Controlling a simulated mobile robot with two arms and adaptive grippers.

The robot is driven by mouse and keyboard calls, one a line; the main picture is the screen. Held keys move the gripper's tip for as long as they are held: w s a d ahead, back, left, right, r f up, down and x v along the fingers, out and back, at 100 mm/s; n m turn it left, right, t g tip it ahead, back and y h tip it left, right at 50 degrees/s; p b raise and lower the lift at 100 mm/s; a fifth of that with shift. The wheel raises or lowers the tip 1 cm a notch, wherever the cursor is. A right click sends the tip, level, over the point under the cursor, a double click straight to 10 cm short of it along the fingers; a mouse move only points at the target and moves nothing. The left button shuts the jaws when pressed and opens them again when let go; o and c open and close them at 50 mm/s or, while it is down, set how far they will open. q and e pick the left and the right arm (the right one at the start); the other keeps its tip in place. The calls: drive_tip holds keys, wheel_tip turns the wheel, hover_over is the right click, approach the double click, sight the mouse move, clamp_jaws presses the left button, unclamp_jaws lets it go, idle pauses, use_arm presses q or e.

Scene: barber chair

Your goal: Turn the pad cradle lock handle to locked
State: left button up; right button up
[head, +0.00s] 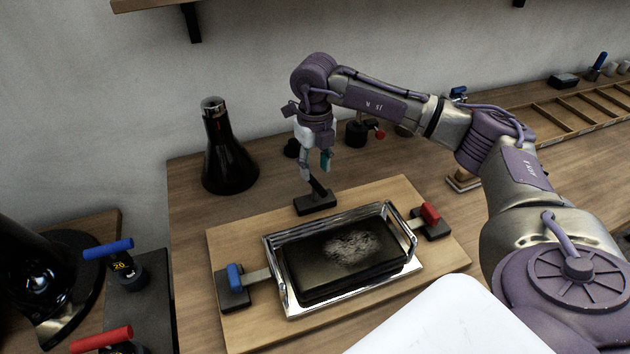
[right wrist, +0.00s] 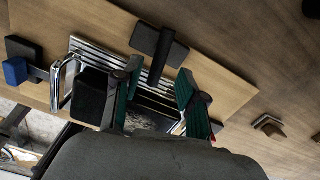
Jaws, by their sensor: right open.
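A pad cradle (head: 410,268) with a shiny metal frame sits on a wooden board, with a dark pad (head: 330,270) in it. A black handle on a black base (head: 315,203) stands at the board's back edge, its lever tilted up; it looks like the lock handle. It also shows in the right wrist view (right wrist: 160,45). My right gripper (head: 317,166) points down just above this handle, open, with its fingers on either side of the lever's line. I cannot tell whether they touch it. My left gripper is not in view.
A blue-tipped clamp (head: 236,280) and a red-tipped clamp (head: 430,213) flank the cradle. A dark flask (head: 225,155) stands at the back left. A small valve with a red knob (head: 362,132) is behind my gripper.

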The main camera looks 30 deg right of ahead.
sight(315, 182)
drive_tip(key=shift+r, duration=2.15)
drive_tip(key=shift+a, duration=0.1)
